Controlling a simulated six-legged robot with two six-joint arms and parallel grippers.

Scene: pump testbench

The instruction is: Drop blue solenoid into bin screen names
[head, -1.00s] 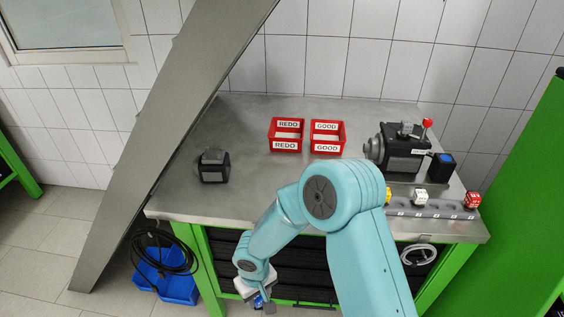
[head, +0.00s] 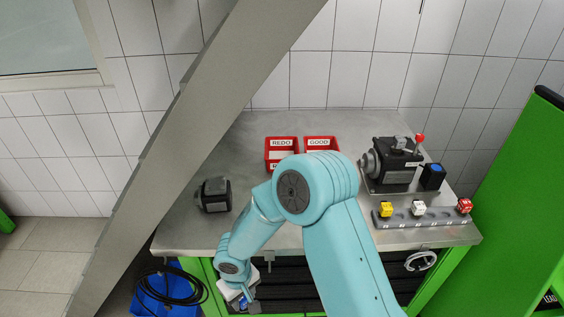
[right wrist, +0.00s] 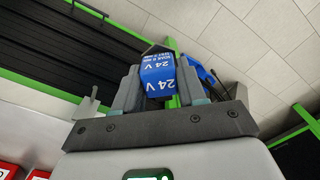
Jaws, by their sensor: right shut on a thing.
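My right gripper (head: 243,299) hangs in front of the bench's front edge, low in the head view. It is shut on the blue solenoid (right wrist: 157,75), whose "24 V" faces show between the fingers in the right wrist view. In the head view only a small blue bit of it shows. The red REDO bin (head: 281,143) and the red GOOD bin (head: 320,143) stand side by side on the bench, well beyond the gripper. My right arm hides the lower part of the GOOD bin. No readable screen shows. My left gripper is not in view.
A dark motor (head: 213,194) stands on the left of the metal bench (head: 330,122). A pump unit (head: 393,165) stands at the right, behind a rail (head: 400,221) with yellow, white and red blocks. A sloping grey beam (head: 205,120) crosses the left. A blue crate (head: 150,303) with black hose is on the floor.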

